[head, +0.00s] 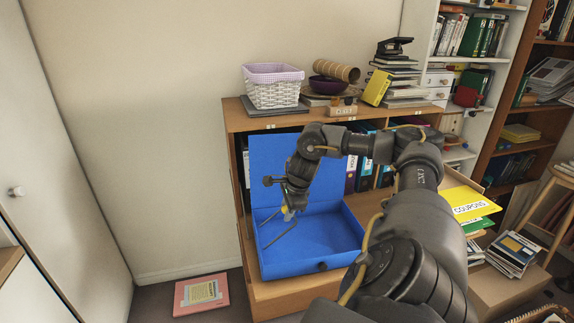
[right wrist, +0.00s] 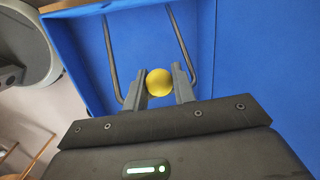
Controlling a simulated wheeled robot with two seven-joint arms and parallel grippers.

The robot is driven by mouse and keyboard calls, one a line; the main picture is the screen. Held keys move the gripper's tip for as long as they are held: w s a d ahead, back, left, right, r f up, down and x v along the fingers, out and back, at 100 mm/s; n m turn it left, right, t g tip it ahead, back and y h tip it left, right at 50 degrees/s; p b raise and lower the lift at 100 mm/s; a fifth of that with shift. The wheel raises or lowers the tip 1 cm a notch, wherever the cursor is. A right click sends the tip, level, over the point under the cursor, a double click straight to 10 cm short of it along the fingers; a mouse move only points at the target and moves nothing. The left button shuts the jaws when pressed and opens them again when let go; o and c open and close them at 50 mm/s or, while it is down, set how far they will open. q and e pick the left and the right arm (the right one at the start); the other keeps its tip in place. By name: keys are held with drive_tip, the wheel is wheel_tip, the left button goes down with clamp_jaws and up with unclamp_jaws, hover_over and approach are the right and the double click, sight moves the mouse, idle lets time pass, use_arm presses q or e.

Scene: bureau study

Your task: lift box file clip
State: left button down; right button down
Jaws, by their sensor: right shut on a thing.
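The blue box file (head: 312,238) stands open on the desk, its lid (head: 270,165) upright at the back. It also fills much of the right wrist view (right wrist: 255,60). The clip (head: 272,217) is a dark wire loop inside the box at its left; its two bars show in the right wrist view (right wrist: 109,55). A yellow ball knob (right wrist: 159,82) sits between the fingers of my right gripper (head: 288,211), which is shut on it. The gripper points down into the box; in the head view the knob is mostly covered. My left gripper is out of view.
A white wicker basket (head: 272,92), a purple bowl (head: 329,86) and stacked books (head: 398,75) stand on the shelf top behind. Yellow and green folders (head: 470,205) lie at the right. A pink book (head: 201,294) lies on the floor.

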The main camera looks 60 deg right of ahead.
idle(0.7)
drive_tip(key=c, duration=1.2)
unclamp_jaws()
drive_tip(key=shift+o, duration=0.2)
drive_tip(key=v, duration=1.1)
